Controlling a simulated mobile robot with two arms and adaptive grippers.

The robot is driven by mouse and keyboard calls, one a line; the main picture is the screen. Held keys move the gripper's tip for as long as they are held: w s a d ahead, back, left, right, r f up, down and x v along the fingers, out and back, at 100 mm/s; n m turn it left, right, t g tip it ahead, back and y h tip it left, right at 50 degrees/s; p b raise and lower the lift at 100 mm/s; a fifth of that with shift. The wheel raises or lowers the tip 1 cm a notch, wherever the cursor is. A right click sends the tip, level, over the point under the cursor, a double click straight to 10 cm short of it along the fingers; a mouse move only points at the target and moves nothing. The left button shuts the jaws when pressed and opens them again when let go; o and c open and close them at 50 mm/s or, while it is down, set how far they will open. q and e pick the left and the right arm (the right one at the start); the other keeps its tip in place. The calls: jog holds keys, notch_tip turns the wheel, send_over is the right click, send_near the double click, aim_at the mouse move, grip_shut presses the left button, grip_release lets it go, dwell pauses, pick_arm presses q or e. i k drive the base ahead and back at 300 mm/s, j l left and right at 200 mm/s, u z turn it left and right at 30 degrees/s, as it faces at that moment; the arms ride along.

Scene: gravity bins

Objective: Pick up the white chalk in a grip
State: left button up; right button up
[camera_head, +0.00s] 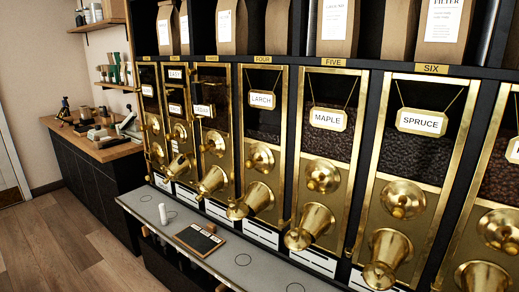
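A small white upright cylinder (163,214), which looks like the white chalk, stands on the grey counter ledge (240,264) near its left end. A dark slate board with a wooden edge (199,240) lies flat on the ledge to the right of it. A small pale thing lies at the slate's upper right edge, too small to tell. Neither of my grippers is in view.
A row of brass-fronted gravity bins with spouts (252,200) overhangs the ledge's back side. Hanging labels read LARCH, MAPLE (329,118) and SPRUCE (422,122). Paper bags (339,28) stand above. A wooden-topped side counter (100,145) holds several items. The floor (60,240) at left is clear.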

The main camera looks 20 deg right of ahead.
aim_at(161, 207)
jog(key=z, duration=1.25)
jog(key=u, duration=1.25)
jog(key=i+j+z, duration=0.2)
jog(key=i, duration=0.45)
